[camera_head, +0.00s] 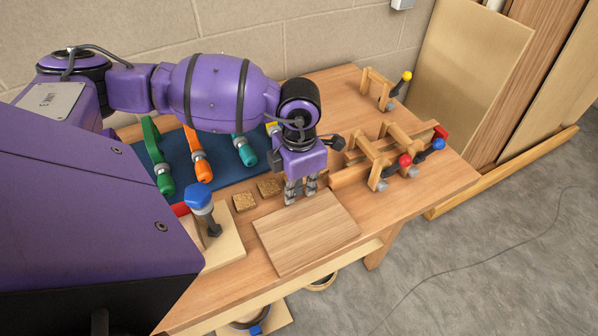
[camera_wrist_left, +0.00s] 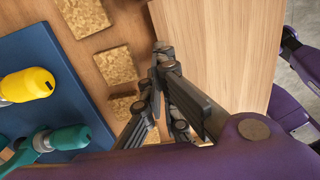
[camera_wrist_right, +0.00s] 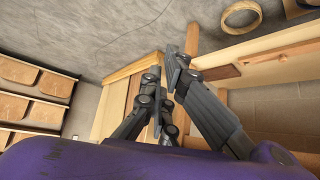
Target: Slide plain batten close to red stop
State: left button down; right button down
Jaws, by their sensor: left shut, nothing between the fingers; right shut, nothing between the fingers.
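A flat, plain wooden board (camera_head: 310,235) lies on the bench top at the front; it also shows in the left wrist view (camera_wrist_left: 225,45). I cannot tell whether it is the plain batten. A long wooden strip (camera_head: 348,176) lies in the clamped assembly at the right. A red block (camera_head: 441,132) sits at that assembly's far end, and a red piece (camera_head: 180,209) shows at the left. My left gripper (camera_head: 301,192) is shut and empty at the board's back edge.
Cork blocks (camera_head: 244,202) lie left of my left gripper. A blue mat (camera_head: 222,176) holds several coloured clamps. A blue-topped clamp (camera_head: 200,197) stands on a pale board at the left. A yellow-tipped clamp (camera_head: 378,88) stands at the back. Panels (camera_head: 470,60) lean on the wall.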

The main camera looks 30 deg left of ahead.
aim_at(341, 173)
pick_arm(q)
jog(key=w+d, duration=0.2)
jog(key=w, duration=0.1)
jog(key=shift+w+r, duration=0.1)
jog(key=shift+w, duration=0.1)
pick_arm(e)
jog(key=shift+w+a+r, duration=0.15)
jog(key=shift+a+r, duration=0.1)
jog(key=shift+a, duration=0.15)
